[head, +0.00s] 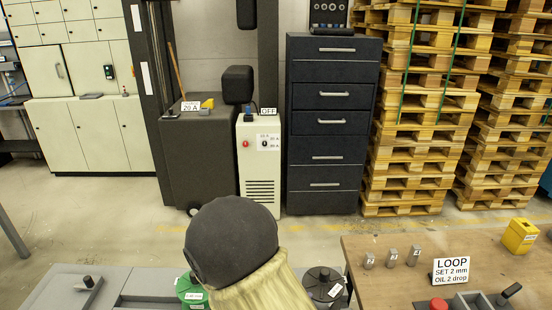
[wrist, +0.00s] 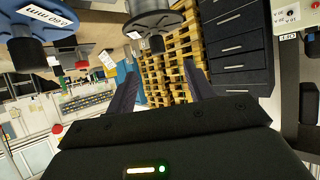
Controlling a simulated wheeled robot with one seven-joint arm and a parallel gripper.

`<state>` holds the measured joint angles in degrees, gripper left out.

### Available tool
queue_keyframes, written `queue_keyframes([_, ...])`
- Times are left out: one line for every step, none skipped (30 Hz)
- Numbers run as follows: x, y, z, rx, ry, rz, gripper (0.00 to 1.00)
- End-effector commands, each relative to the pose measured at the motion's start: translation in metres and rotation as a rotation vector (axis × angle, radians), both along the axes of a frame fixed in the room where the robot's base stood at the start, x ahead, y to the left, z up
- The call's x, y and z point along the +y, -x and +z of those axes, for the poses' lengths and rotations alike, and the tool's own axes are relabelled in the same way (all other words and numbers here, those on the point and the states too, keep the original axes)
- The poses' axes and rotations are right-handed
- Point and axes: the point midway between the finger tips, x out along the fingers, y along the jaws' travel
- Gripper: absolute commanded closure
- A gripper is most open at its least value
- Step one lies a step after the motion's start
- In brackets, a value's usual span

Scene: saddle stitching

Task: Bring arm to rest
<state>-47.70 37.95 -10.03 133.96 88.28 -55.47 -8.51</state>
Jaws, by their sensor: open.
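My gripper (wrist: 160,78) shows in the wrist view, its two dark fingers spread apart with nothing between them. Beyond the fingers are pallets and dark drawers, some way off. In the head view my gripper is not visible; a dark rounded part of my arm with a pale sleeve rises at the bottom centre and hides part of the bench behind it.
A wooden table (head: 390,285) at right bears a LOOP sign (head: 451,271), small grey numbered blocks (head: 391,257) and a yellow box (head: 519,236). Green (head: 187,290) and black (head: 323,284) labelled round items flank my arm. Drawers (head: 333,130) and pallets (head: 420,120) stand behind open floor.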

Motion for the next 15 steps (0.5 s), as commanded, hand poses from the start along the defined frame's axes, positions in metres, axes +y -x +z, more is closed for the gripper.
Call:
queue_keyframes([-0.001, -0.004, 0.001, 0.010, -0.026, 0.014, 0.47])
queue_keyframes([-0.002, -0.006, 0.001, 0.020, -0.048, 0.030, 0.47])
queue_keyframes([-0.001, -0.010, 0.001, 0.036, -0.080, 0.055, 0.47])
queue_keyframes([-0.001, -0.014, 0.002, 0.049, -0.107, 0.077, 0.47])
queue_keyframes([-0.001, -0.017, 0.003, 0.064, -0.136, 0.101, 0.47])
queue_keyframes([-0.001, -0.020, 0.004, 0.085, -0.175, 0.136, 0.47])
queue_keyframes([-0.001, -0.022, 0.005, 0.104, -0.204, 0.166, 0.47])
queue_keyframes([-0.001, -0.023, 0.007, 0.122, -0.232, 0.194, 0.47])
queue_keyframes([0.000, -0.024, 0.009, 0.148, -0.267, 0.234, 0.47])
queue_keyframes([0.000, -0.024, 0.011, 0.166, -0.290, 0.263, 0.47])
queue_keyframes([-0.001, -0.023, 0.013, 0.187, -0.312, 0.292, 0.47])
queue_keyframes([-0.002, -0.022, 0.016, 0.213, -0.338, 0.331, 0.47])
queue_keyframes([-0.003, -0.020, 0.019, 0.234, -0.356, 0.359, 0.47])
queue_keyframes([-0.004, -0.017, 0.021, 0.256, -0.372, 0.387, 0.47])
queue_keyframes([-0.006, -0.013, 0.025, 0.287, -0.389, 0.424, 0.47])
